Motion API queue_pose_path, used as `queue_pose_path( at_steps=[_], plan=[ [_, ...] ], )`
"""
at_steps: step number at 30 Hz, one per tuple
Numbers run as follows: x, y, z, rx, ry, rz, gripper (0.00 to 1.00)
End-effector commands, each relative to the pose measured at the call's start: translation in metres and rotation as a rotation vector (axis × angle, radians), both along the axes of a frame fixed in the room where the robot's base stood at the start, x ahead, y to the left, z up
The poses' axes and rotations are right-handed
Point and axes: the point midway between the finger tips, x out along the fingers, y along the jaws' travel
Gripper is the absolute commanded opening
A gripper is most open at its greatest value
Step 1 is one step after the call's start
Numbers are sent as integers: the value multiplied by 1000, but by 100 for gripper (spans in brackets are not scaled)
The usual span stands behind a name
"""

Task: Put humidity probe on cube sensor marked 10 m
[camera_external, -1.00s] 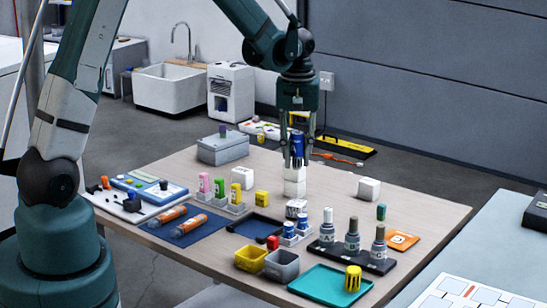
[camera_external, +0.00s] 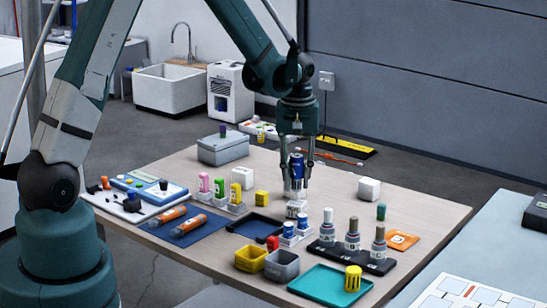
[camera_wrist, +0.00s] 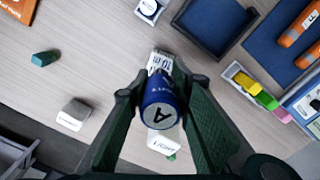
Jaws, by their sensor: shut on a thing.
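The humidity probe is a blue cylinder (camera_external: 297,166), its flat top lettered A in the wrist view (camera_wrist: 160,110). My gripper (camera_external: 298,190) is shut on it, one finger on each side, and holds it upright. The cube sensor marked 10 m (camera_wrist: 161,62) is white and shows just past the probe in the wrist view. In the external view this cube (camera_external: 296,209) sits at the fingertips, below the probe. The probe's lower end is hidden, so I cannot tell whether it touches the cube.
A white lettered piece (camera_wrist: 161,142) shows on the probe's other side. A lone white cube (camera_external: 368,189) stands to the right. A dark rack of bottles (camera_external: 350,256) is front right.

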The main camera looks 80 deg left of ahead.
Motion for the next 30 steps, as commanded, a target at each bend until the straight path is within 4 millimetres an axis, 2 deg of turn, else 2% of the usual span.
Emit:
queue_pose_path(
  at_steps=[9,24,25,28,30],
  plan=[
    [0,0,-30,0,0,0,8],
    [0,0,-36,0,0,0,8],
    [0,0,-36,0,0,0,22],
    [0,0,-35,0,0,0,36],
    [0,0,-35,0,0,0,36]
  ],
)
